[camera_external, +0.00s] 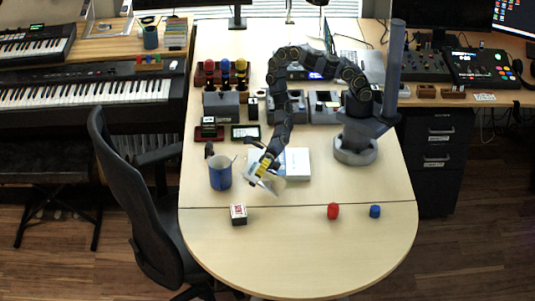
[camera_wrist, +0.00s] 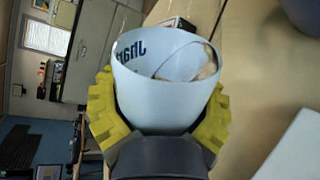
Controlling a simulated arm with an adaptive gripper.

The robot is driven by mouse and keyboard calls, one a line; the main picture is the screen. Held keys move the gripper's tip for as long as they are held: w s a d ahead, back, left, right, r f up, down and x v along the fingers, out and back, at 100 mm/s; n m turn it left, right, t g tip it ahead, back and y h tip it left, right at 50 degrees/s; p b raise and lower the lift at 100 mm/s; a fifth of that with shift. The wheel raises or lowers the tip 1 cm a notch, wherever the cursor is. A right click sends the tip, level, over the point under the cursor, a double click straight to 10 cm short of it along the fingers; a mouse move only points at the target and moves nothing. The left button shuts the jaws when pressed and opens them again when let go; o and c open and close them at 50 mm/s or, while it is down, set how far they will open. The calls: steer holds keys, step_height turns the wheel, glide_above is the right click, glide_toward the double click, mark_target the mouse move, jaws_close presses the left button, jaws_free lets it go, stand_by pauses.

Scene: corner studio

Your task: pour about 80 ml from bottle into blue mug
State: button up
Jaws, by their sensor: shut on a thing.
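My gripper (camera_external: 264,168) is shut on a white open-topped vessel (camera_external: 268,186), which is tilted above the table to the right of the blue mug. In the wrist view the vessel (camera_wrist: 165,95) sits between the yellow finger pads, with dark lettering near its rim. I cannot tell how much is inside it. The blue mug (camera_external: 220,176) stands upright on the table, with something thin sticking up at its rim; its inside is not clear. No separate bottle shows clearly. A dark rounded thing at the wrist view's upper right is cut off, and I cannot tell whether it is the mug.
A white box (camera_external: 298,163) lies right of my gripper. A small black-and-white box (camera_external: 238,214), a red object (camera_external: 333,211) and a blue object (camera_external: 375,211) stand toward the front. Trays and containers (camera_external: 222,104) fill the back. The front table is mostly clear.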

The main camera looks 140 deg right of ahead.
mark_target(257, 168)
steer(key=shift+a+r+m, duration=0.15)
steer(key=shift+r+m, duration=0.25)
steer(key=shift+r, duration=0.05)
steer(key=shift+w+d+r+m+y, duration=0.1)
steer(key=shift+d+r+m+y, duration=0.1)
steer(key=shift+r+m, duration=0.2)
steer(key=shift+d+r+m+y, duration=0.15)
steer(key=shift+r+m, duration=0.15)
steer(key=shift+r, duration=0.2)
steer(key=shift+a+r+m+g+y, duration=0.3)
steer(key=shift+a+r+m, duration=0.1)
steer(key=shift+r, duration=0.1)
steer(key=shift+r+m+p, duration=0.4)
steer(key=shift+r+p, duration=0.1)
steer(key=shift+r, duration=0.15)
stand_by(1.6)
steer(key=f+n, duration=0.1)
steer(key=f, duration=0.1)
steer(key=f+n+h, duration=0.1)
steer(key=f, duration=0.1)
steer(key=shift+s+a+n, duration=0.3)
steer(key=shift+f, duration=0.1)
steer(key=shift+f, duration=0.1)
stand_by(1.6)
